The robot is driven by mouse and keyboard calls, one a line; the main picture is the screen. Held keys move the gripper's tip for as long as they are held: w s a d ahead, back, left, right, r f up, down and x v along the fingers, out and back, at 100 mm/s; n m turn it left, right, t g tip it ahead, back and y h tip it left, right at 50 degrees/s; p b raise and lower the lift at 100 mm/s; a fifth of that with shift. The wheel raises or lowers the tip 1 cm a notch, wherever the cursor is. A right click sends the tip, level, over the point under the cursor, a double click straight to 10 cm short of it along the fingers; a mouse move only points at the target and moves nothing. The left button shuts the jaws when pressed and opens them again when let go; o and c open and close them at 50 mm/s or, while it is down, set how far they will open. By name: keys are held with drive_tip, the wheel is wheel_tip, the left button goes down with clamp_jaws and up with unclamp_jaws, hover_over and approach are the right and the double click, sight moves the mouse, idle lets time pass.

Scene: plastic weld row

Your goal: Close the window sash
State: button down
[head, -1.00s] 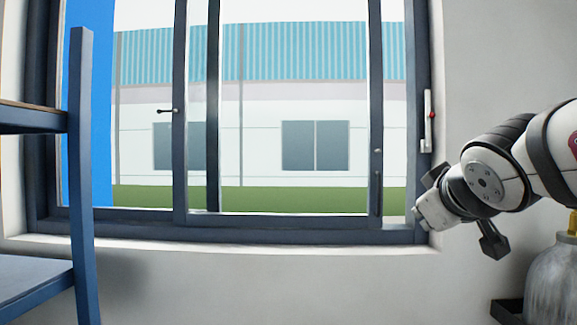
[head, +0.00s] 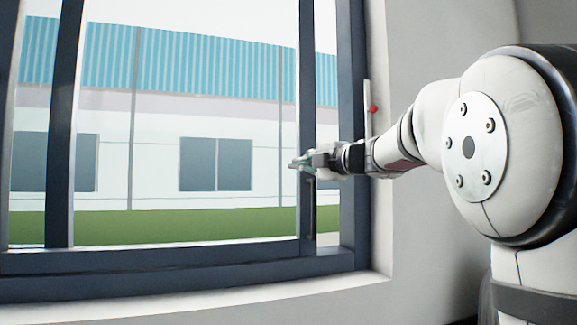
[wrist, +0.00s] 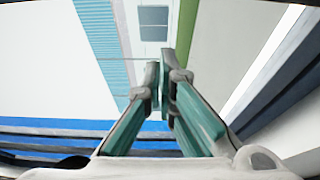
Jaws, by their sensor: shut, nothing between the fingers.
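The window sash is a sliding pane in a dark blue-grey frame; its right stile (head: 307,90) stands in the head view. A narrow gap with the outside visible lies between this stile and the right jamb (head: 352,110), so the sash is partly open. My gripper (head: 294,164) is shut and empty, reaching from the right across the stile at mid-height. I cannot tell whether it touches the stile. The wrist view shows my gripper's teal fingers (wrist: 158,72) together, pointing towards the outside view, with dark blue frame bars (wrist: 60,137) at lower left.
A pale sill (head: 230,300) runs below the window. A white strip with a red knob (head: 373,109) is on the right side of the frame. Another dark vertical bar (head: 63,130) stands at the left. Plain wall lies to the right, behind my arm.

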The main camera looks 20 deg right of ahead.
sight(284, 165)
drive_tip(key=p+x, duration=0.1)
drive_tip(key=x, duration=0.7)
drive_tip(key=d, duration=0.3)
drive_tip(key=shift+s, duration=0.3)
drive_tip(key=shift+d+p, duration=0.35)
drive_tip(key=shift+d, duration=0.1)
drive_tip(key=shift+d, duration=0.1)
drive_tip(key=s+d+p, duration=0.1)
drive_tip(key=d, duration=1.2)
drive_tip(key=shift+a, duration=0.1)
